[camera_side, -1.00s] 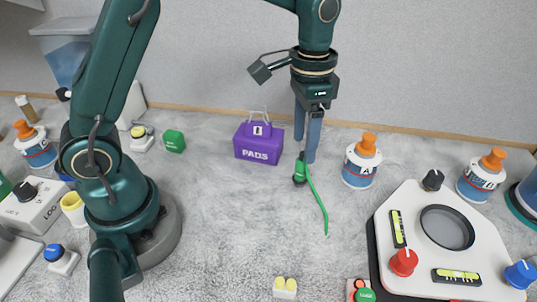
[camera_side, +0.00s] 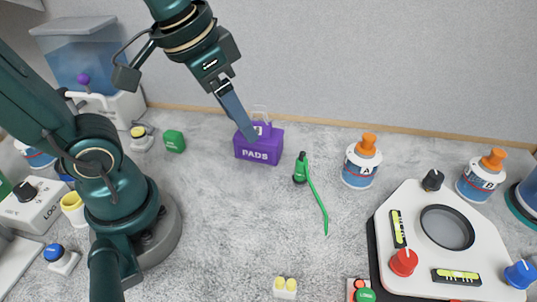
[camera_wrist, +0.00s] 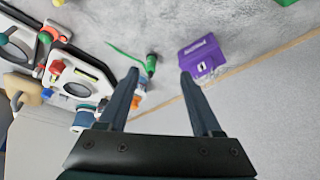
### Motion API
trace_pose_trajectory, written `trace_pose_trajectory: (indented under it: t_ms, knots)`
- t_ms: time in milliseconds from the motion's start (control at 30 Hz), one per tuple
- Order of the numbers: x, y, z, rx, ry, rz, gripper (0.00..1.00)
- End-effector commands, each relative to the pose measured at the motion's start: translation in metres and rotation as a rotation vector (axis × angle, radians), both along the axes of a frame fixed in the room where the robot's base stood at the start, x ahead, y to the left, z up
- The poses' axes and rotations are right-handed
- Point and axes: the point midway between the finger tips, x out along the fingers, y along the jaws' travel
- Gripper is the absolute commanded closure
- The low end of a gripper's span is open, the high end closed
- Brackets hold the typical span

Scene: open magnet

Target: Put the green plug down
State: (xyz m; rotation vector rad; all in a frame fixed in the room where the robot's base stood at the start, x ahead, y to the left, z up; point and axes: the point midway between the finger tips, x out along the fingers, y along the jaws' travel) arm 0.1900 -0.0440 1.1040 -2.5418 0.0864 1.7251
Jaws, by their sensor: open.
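The green plug (camera_side: 300,169) stands on the grey table with its green cord trailing toward the front right. It also shows in the wrist view (camera_wrist: 151,63), beyond my gripper's left finger. My gripper (camera_side: 251,137) is up and to the left of the plug in the side view, tilted, its fingers in front of the purple PADS box (camera_side: 258,155). In the wrist view my gripper (camera_wrist: 160,72) has its two fingers wide apart with nothing between them. The plug is clear of the fingers.
Bottle A (camera_side: 361,166) stands right of the plug, with bottle B (camera_side: 481,178) farther right. A white panel (camera_side: 425,205) with a round opening and knobs lies at the right. The table's middle is clear.

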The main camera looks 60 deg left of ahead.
Motion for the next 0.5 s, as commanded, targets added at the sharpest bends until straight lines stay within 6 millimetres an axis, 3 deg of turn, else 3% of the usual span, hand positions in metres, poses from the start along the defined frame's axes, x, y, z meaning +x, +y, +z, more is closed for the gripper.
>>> trace_pose_trajectory:
  t_ms: [200, 500]
  knots:
    - [-0.027, 0.003, -0.013, -0.024, -0.094, 0.069, 0.34]
    - [-0.032, 0.004, -0.017, -0.03, -0.114, 0.085, 0.34]
